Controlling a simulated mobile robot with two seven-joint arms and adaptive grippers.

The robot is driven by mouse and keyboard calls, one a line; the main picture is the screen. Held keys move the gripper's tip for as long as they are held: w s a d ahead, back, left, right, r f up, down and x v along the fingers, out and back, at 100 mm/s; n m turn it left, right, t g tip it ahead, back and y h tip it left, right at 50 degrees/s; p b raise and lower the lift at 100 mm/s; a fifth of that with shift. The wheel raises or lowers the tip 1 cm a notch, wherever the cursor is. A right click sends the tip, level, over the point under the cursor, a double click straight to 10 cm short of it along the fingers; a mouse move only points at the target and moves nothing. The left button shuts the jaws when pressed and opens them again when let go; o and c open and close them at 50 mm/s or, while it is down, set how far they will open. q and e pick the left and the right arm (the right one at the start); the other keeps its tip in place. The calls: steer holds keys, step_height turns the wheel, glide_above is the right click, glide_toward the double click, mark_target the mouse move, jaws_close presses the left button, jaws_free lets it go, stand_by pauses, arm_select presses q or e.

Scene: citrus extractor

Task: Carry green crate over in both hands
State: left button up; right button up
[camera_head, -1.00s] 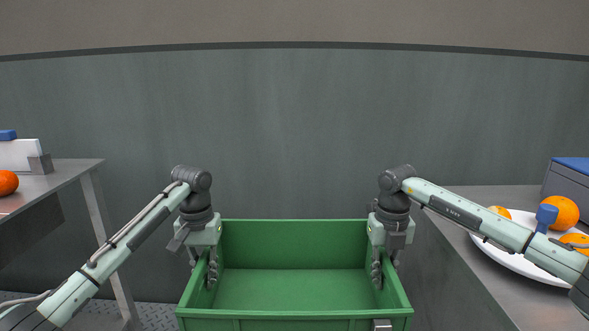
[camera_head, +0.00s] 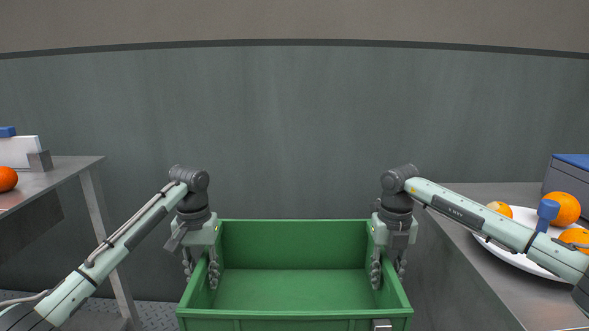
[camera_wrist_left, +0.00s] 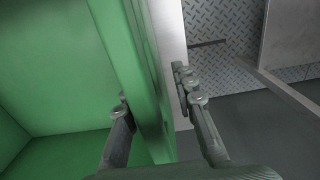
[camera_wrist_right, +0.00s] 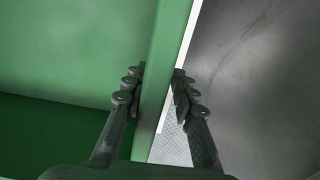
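The green crate (camera_head: 291,313) is in the lower middle of the head view, upright and empty, with its lower part cut off. My left gripper (camera_head: 201,274) straddles its left wall, one finger inside and one outside. In the left wrist view a gap shows between the outer finger and the wall (camera_wrist_left: 138,75). My right gripper (camera_head: 389,273) straddles the right wall in the same way. In the right wrist view its fingers stand on both sides of the wall (camera_wrist_right: 162,70), very near it. Both grippers look spread, not clamped. What the crate rests on is hidden.
A metal table (camera_head: 60,177) with an orange (camera_head: 7,179) stands at the left. At the right, a counter (camera_head: 497,280) carries a white plate (camera_head: 505,256) with oranges and a grey box with a blue top (camera_head: 571,178). A plain dark wall (camera_head: 290,130) is behind.

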mark_target(202, 256)
arm_select(q)
steer(key=o, duration=0.6)
steer(key=shift+d, duration=0.2)
arm_select(e)
steer(key=shift+a, duration=0.15)
steer(key=o, duration=0.6)
steer(key=shift+c, duration=0.2)
arm_select(q)
steer(key=o, duration=0.6)
arm_select(e)
steer(key=shift+o, duration=0.6)
steer(key=o, duration=0.5)
arm_select(q)
steer(key=shift+r, duration=0.1)
arm_select(e)
steer(key=shift+r, duration=0.1)
arm_select(q)
steer(key=shift+r, duration=5)
arm_select(e)
steer(key=shift+r, duration=4.95)
arm_select(q)
steer(key=shift+r, duration=0.4)
arm_select(e)
steer(key=shift+r, duration=0.45)
